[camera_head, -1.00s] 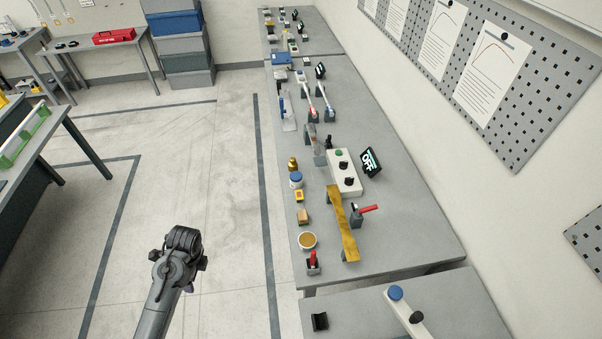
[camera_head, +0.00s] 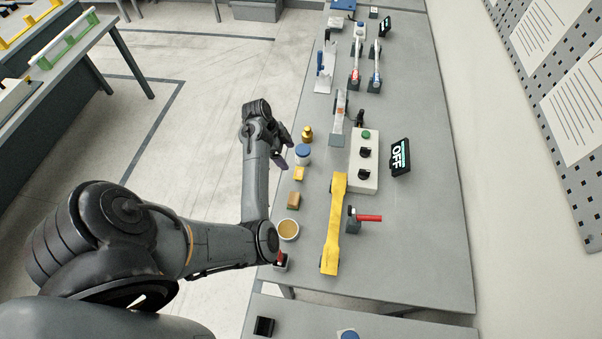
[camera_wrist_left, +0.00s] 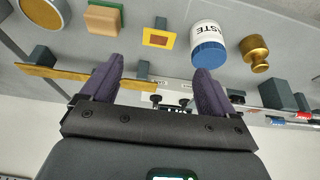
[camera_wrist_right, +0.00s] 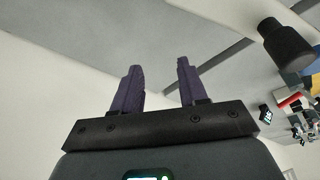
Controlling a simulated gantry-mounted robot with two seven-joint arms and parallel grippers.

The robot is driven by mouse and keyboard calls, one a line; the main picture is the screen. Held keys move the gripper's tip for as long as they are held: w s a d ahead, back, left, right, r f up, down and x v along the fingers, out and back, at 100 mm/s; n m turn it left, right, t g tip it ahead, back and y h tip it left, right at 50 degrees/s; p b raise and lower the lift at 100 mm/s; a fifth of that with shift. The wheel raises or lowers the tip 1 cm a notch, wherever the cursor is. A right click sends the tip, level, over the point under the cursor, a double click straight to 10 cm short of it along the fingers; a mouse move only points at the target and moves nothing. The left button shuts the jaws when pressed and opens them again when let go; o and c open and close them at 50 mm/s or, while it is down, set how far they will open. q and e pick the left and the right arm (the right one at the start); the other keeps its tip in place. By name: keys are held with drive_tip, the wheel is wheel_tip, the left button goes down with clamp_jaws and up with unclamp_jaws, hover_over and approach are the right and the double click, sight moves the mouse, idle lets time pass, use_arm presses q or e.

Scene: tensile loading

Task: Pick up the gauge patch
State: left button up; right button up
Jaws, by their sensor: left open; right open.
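The gauge patch appears to be the small yellow square piece (camera_head: 299,174) near the left edge of the grey bench (camera_head: 420,240). My left gripper (camera_head: 283,150) is open and empty, beside the bench edge by the blue-lidded jar. In the left wrist view the patch lies beyond the gap between my left fingers (camera_wrist_left: 158,66), apart from them. My right gripper shows only in its own wrist view (camera_wrist_right: 158,66), open and empty.
Close to the patch stand a white jar with a blue lid (camera_head: 302,155), a brass weight (camera_head: 307,134), a tan block (camera_head: 293,201) and a round dish (camera_head: 288,229). A long yellow specimen (camera_head: 334,225) and a control box (camera_head: 364,162) lie to the right. The bench's right side is clear.

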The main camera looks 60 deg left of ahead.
sight(299, 173)
use_arm(q)
drive_tip(key=shift+p+x, duration=0.45)
drive_tip(key=shift+x, duration=4.2)
drive_tip(key=shift+s, duration=0.15)
drive_tip(key=c, duration=1.1)
